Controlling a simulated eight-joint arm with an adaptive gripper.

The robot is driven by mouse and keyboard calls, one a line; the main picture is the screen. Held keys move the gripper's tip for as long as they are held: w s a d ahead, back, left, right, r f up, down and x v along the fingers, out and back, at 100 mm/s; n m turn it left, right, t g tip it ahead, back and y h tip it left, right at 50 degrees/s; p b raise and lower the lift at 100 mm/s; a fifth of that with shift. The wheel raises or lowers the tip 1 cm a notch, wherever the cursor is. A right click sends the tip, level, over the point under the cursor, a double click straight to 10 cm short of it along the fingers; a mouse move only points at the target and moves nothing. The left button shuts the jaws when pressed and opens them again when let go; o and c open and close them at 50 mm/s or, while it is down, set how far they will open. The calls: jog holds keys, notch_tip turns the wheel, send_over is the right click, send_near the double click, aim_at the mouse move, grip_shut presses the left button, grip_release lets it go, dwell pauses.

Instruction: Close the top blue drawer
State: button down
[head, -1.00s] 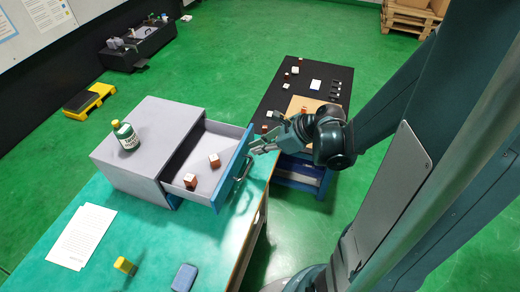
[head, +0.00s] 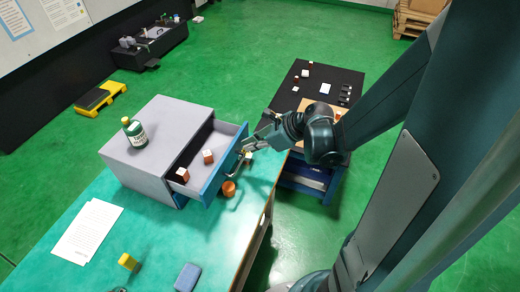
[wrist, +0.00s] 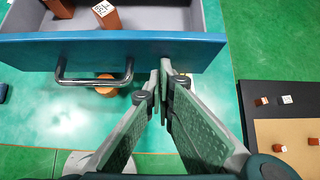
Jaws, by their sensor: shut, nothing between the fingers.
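The top blue drawer (head: 226,166) stands part way out of the grey cabinet (head: 145,172). Two brown blocks with white tops (head: 208,156) (head: 179,175) lie inside it. In the wrist view its blue front (wrist: 190,50) and dark bar handle (wrist: 95,80) face me. My gripper (head: 245,147) is shut and empty at the drawer's front. In the wrist view its fingertips (wrist: 166,66) meet the blue front right of the handle; they look to be touching it.
A green bottle (head: 134,133) stands on the cabinet. An orange cylinder (head: 229,188) is on the green table (head: 160,232) below the drawer front. Papers, a yellow block (head: 128,262) and a blue box (head: 187,277) lie nearer. A black-topped bench (head: 318,80) stands behind.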

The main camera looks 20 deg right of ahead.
jog(key=w+a+b, duration=0.1)
jog(key=w+a, duration=0.7)
jog(key=shift+w+a, duration=0.15)
jog(key=shift+a, duration=0.05)
jog(key=shift+w+a+r, duration=0.1)
jog(key=shift+w+a, duration=0.3)
jog(key=shift+w, duration=0.1)
jog(key=shift+s+d, duration=1.55)
jog(key=shift+p+v, duration=1.2)
jog(key=shift+v, duration=3.75)
jog(key=shift+s, duration=0.1)
